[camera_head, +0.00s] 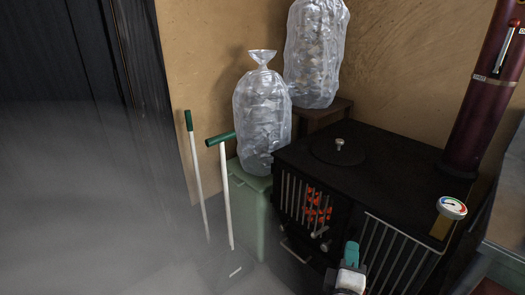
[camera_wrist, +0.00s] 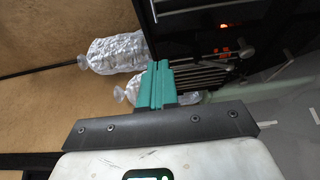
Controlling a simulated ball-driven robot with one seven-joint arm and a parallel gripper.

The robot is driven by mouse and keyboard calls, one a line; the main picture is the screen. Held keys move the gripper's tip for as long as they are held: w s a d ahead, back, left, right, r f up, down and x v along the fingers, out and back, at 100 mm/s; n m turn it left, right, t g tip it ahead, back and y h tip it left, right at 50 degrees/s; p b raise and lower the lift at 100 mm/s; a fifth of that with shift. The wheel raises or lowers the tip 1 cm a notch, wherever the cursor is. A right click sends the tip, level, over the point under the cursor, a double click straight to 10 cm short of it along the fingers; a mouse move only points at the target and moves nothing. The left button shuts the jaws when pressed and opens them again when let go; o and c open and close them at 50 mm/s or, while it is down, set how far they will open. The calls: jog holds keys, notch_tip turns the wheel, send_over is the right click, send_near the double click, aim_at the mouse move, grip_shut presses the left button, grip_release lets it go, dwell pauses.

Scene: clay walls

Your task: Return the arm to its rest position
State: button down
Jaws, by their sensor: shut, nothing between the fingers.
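My gripper (camera_head: 351,254) shows at the bottom of the head view, in front of the black stove. In the wrist view my gripper (camera_wrist: 157,72) has its two teal fingers pressed together with nothing between them. The black stove (camera_head: 375,180) stands right of centre in the head view, with a barred front and a red-orange glow behind the bars. It also shows in the wrist view (camera_wrist: 190,35), tilted. My gripper appears in front of the stove's lower front; I cannot tell the exact gap.
A clear bag (camera_head: 263,118) sits on a green bin (camera_head: 250,205); another bag (camera_head: 315,50) stands behind. Two white poles with green handles (camera_head: 226,190) (camera_head: 196,170) stand left. A dark red flue pipe (camera_head: 485,100) rises from the stove. Grey floor (camera_head: 100,200) is open at left.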

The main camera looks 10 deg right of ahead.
jog(key=s+d+f+m+g+y, duration=0.1)
jog(key=s+d+f+m+g, duration=0.8)
jog(key=s, duration=0.4)
jog(key=s+a+f+m+g+y, duration=0.15)
jog(key=s+a+f+y, duration=0.25)
jog(key=s, duration=0.4)
jog(key=s+a+f+m+g+y, duration=0.1)
jog(key=s+a+f+g+y, duration=0.3)
jog(key=s, duration=0.3)
notch_tip(320, 180, up, 25)
jog(key=a+p, duration=0.1)
jog(key=p, duration=2.4)
jog(key=shift+s+a+f+y, duration=0.15)
jog(key=shift+s+a+y, duration=0.15)
jog(key=shift+s, duration=0.15)
jog(key=shift+t, duration=0.25)
